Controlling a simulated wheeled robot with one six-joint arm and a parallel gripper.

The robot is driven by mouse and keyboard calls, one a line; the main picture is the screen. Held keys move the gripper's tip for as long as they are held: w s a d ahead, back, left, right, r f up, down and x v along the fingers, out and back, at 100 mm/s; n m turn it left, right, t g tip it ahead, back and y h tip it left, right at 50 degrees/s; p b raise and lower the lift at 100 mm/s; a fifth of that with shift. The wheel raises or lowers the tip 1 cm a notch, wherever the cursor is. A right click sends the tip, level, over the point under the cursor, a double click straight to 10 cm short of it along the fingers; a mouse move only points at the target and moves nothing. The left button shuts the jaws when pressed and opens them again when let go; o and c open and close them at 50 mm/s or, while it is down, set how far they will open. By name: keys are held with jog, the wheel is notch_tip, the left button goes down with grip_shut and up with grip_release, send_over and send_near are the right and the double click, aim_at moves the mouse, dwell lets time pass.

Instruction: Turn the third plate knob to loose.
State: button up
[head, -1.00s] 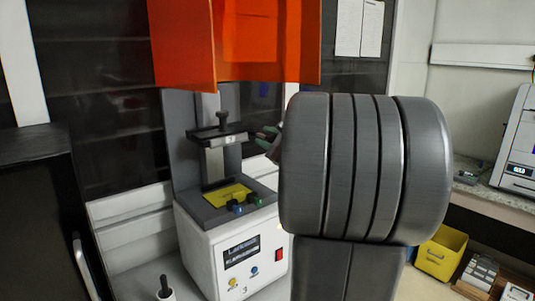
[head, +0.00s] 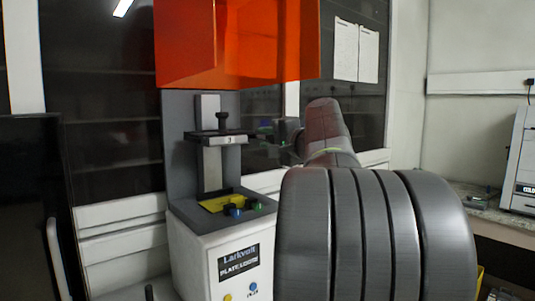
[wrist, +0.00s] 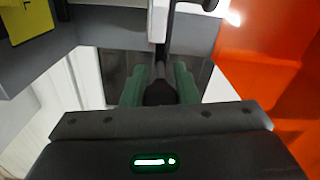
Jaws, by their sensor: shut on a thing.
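A printer (head: 215,240) with a dark top and white base stands left of centre in the head view. Its dark plate holder (head: 212,140) carries a label that looks like 3, with a black screw (head: 222,121) on top. My gripper (head: 280,131) reaches in from the right at the holder's height. In the wrist view its green fingers (wrist: 160,85) are shut around a dark plate knob (wrist: 159,93), whose thin stem runs toward the holder. The knob's turn position cannot be read. In the head view the grip is small and partly hidden.
An orange hood (head: 235,45) hangs raised just above the holder. A yellow vat (head: 222,203) with small coloured knobs lies below. A glass-fronted cabinet (head: 100,130) stands behind. A grey machine (head: 520,165) is on the right counter (head: 490,212).

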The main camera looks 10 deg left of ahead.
jog(key=n+b, duration=0.3)
jog(key=shift+f+n+b, duration=0.3)
jog(key=shift+n+b, duration=0.1)
jog(key=n+b, duration=0.3)
jog(key=shift+n, duration=0.3)
jog(key=n+b, duration=0.3)
jog(key=shift+w, duration=0.1)
jog(key=shift+r+n+b, duration=0.15)
jog(key=shift+n+b, duration=0.6)
jog(key=shift+n, duration=0.75)
jog(key=shift+d, duration=0.1)
jog(key=o, duration=1)
jog(key=v, duration=1.3)
jog(key=shift+s+d, duration=0.25)
jog(key=shift+d, duration=0.05)
